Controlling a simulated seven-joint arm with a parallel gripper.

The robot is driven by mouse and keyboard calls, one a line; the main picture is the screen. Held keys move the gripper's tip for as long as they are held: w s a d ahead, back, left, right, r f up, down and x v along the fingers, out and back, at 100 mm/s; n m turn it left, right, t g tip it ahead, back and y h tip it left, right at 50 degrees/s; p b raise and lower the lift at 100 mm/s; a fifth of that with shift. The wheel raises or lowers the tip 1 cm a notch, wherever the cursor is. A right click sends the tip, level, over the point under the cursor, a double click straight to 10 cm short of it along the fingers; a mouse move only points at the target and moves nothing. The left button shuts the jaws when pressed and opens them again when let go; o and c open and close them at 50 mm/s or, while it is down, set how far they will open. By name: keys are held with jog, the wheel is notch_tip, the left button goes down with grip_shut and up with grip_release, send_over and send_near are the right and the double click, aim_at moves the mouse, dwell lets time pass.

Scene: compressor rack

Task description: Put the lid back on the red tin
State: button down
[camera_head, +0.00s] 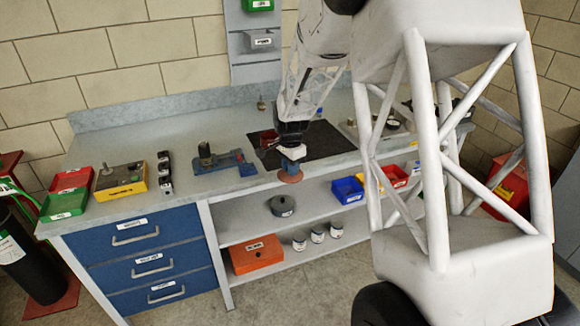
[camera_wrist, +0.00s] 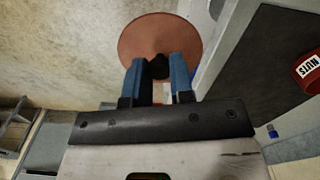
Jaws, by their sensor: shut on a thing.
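My gripper (camera_head: 292,164) is shut on the small dark knob of a round reddish-brown lid (camera_head: 290,176). In the wrist view the blue fingers (camera_wrist: 159,75) pinch the knob, and the lid (camera_wrist: 160,32) spreads out beyond them. In the head view the lid hangs by the front edge of the bench, apart from the tin. The red tin (camera_head: 268,136) stands at the left part of the black mat, partly hidden behind my gripper. In the wrist view a red tin labelled NUTS (camera_wrist: 307,72) shows partly at the right edge.
The black mat (camera_head: 325,143) lies on the grey bench. A blue vise-like tool (camera_head: 222,161) stands left of it. A yellow box (camera_head: 121,181) and red and green trays are farther left. A shelf below holds small blue, yellow and red bins and a grey round object (camera_head: 282,205).

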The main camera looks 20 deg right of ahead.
dwell(0.5)
jog(key=w+d+r, duration=0.1)
jog(key=w+r, duration=0.2)
jog(key=w, duration=1.1)
jog(key=w+d+r, duration=0.1)
jog(key=w+r, duration=0.2)
jog(key=w, duration=1.1)
jog(key=shift+w+d+r+m, duration=0.2)
jog(key=shift+d+r+m, duration=0.1)
jog(key=shift+m, duration=0.1)
jog(key=shift+f, duration=0.25)
jog(key=shift+f, duration=2.95)
jog(key=shift+f, duration=0.2)
jog(key=shift+c, duration=2.2)
grip_release()
